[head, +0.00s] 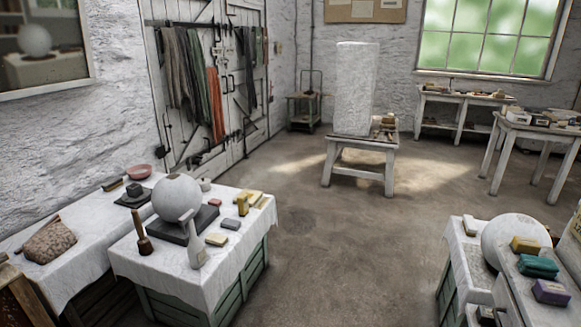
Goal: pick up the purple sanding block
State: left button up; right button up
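A purple sanding block (551,292) lies at the lower right of the head view, near the right edge. It rests on a pale raised surface (532,315) at the near right. A teal block (538,267) lies just behind it, and a yellow block (525,245) lies behind the teal one. The three sit in a row, with the purple one nearest to me. Neither of my grippers is in the view.
A large plaster sphere (515,238) stands behind the blocks on a cloth-covered table (455,250). Another cloth-covered table (160,265) at the left holds a plaster sphere (177,198) and several tools. Open floor (340,260) lies between the two tables.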

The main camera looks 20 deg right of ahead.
aim_at(550, 292)
jog(key=i, duration=1.65)
jog(key=z, duration=4.4)
jog(key=i, duration=1)
jog(key=u, duration=0.05)
